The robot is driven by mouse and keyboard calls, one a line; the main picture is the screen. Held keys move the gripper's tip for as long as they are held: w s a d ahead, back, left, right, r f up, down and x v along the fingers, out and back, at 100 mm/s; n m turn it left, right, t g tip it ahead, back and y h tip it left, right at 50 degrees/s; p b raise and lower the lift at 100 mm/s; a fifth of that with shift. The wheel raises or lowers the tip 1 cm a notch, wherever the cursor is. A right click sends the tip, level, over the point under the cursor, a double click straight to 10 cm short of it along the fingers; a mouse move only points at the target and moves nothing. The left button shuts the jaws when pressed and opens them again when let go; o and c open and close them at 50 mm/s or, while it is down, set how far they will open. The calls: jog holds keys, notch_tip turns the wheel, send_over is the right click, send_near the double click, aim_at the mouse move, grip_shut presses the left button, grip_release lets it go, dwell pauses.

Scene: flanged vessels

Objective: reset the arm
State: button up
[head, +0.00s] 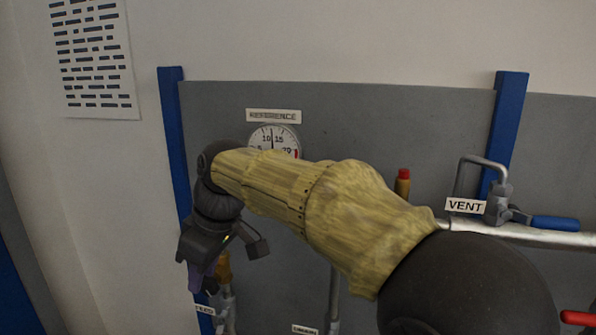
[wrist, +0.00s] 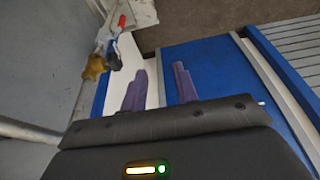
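My arm reaches across the head view in a yellow sleeve, from the lower right to the left. My gripper (head: 203,278) hangs at its far end, pointing down in front of the left blue post (head: 174,130). In the wrist view my gripper (wrist: 160,86) shows two purple fingers standing apart with nothing between them. A brass knob (head: 223,268) is close behind the gripper in the head view, partly hidden.
A grey panel (head: 400,115) carries a gauge (head: 270,136) marked REFERENCE, partly covered by my arm. To the right are a VENT label (head: 465,206), a blue-handled valve (head: 553,223), a red-topped brass fitting (head: 403,184) and a red handle (head: 578,318). A printed sheet (head: 95,60) hangs upper left.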

jog(key=w+d+f+m+h, duration=0.1)
jog(key=w+d+f+m, duration=0.25)
jog(key=d+f, duration=0.45)
jog(key=s+d+f+m+h, duration=0.1)
jog(key=s+d+f+m, duration=0.2)
jog(key=d+f, duration=0.2)
jog(key=s+d+f+m+t, duration=0.1)
jog(key=s+d+f+m, duration=0.3)
jog(key=d, duration=0.6)
jog(key=s+d+f+m+h, duration=0.1)
jog(key=s+d+f+m, duration=0.3)
jog(key=d+f, duration=0.2)
jog(key=shift+d+f+h, duration=0.25)
jog(key=shift+d+h, duration=0.05)
jog(key=shift+d, duration=0.75)
dwell(0.7)
